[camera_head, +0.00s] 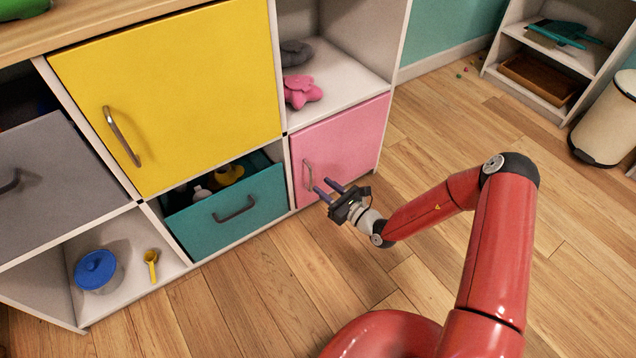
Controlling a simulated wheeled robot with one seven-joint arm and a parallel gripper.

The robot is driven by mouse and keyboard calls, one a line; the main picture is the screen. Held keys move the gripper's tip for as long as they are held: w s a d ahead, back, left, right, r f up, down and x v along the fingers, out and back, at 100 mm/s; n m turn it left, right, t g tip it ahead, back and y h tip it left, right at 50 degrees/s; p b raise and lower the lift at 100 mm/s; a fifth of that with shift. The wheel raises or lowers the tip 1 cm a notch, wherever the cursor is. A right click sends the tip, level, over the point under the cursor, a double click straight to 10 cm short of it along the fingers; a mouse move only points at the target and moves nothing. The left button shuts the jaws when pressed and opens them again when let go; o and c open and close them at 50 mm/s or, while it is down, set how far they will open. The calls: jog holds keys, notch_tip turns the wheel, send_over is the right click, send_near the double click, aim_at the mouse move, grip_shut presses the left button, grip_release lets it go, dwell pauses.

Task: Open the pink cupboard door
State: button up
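The pink cupboard door (345,147) is at the lower right of the cabinet and looks shut. Its upright metal handle (308,176) is near the door's left edge. My gripper (325,188) is in front of the door, just to the right of the handle's lower end in the picture. Its two dark fingers are spread apart with nothing seen between them. They point toward the cabinet's left side. I cannot tell whether a fingertip touches the door or handle.
A teal drawer (226,222) left of the pink door is partly open. A yellow door (175,95) is above it. A pink soft toy (301,92) lies on the shelf above the pink door. Wooden floor (425,130) is clear to the right, before a cream bin (606,120).

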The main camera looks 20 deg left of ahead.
jog(key=shift+x, duration=2.1)
grip_shut()
